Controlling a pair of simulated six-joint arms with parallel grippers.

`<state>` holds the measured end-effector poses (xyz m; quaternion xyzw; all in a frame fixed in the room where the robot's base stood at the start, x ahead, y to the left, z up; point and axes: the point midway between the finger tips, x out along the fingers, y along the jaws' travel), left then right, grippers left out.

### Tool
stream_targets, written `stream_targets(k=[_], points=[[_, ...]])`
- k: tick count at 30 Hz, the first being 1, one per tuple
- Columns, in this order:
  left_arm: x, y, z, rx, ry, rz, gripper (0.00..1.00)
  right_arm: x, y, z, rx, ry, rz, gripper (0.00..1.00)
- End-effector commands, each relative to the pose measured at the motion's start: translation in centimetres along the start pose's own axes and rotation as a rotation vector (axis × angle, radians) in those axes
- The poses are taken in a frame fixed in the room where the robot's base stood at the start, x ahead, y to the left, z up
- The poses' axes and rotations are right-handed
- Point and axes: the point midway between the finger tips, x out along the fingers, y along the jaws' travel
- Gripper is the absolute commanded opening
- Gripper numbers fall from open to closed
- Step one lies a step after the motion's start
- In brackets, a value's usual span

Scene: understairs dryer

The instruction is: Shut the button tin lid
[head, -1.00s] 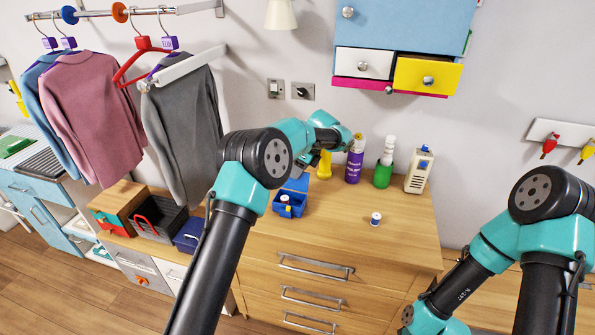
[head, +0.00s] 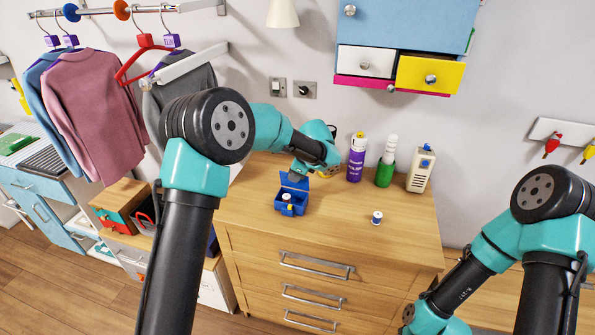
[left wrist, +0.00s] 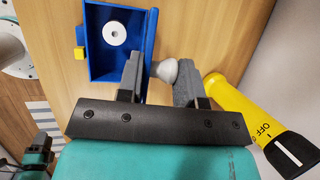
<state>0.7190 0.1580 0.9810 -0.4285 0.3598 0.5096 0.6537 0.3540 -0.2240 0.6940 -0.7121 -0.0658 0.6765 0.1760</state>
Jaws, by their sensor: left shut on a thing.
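The button tin (head: 291,208) is a small blue box on the wooden dresser top. Its blue lid (head: 296,181) stands raised at the back. In the left wrist view the tin (left wrist: 100,72) shows from above with a white round piece (left wrist: 115,34) inside and a yellow catch (left wrist: 79,53) on its left side. My left gripper (head: 303,170) is at the lid.
A yellow torch (left wrist: 235,98) lies close right of the left gripper in the wrist view. A purple can (head: 356,160), a green container (head: 385,172) and a cream box (head: 420,169) stand along the back. A small spool (head: 377,217) stands right. The dresser's front right is clear.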

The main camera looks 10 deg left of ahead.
Motion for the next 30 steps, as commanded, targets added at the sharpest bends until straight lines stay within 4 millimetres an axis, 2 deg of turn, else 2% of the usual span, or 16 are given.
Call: stream_targets(k=[12, 27, 28, 30], points=[[-0.12, 1.11, 0.14, -0.057, -0.001, -0.135, 0.0, 0.0, 0.0, 0.0, 0.0, 0.0, 0.0, 0.43], [-0.15, 1.17, 0.12, -0.063, -0.002, -0.151, 0.0, 0.0, 0.0, 0.0, 0.0, 0.0, 0.0, 0.43], [-0.16, 1.17, 0.12, -0.063, -0.002, -0.151, 0.35, 0.0, 0.0, 0.0, 0.0, 0.0, 0.0, 0.43], [-0.16, 1.16, 0.12, -0.063, -0.002, -0.151, 0.42, 0.0, 0.0, 0.0, 0.0, 0.0, 0.0, 0.43]])
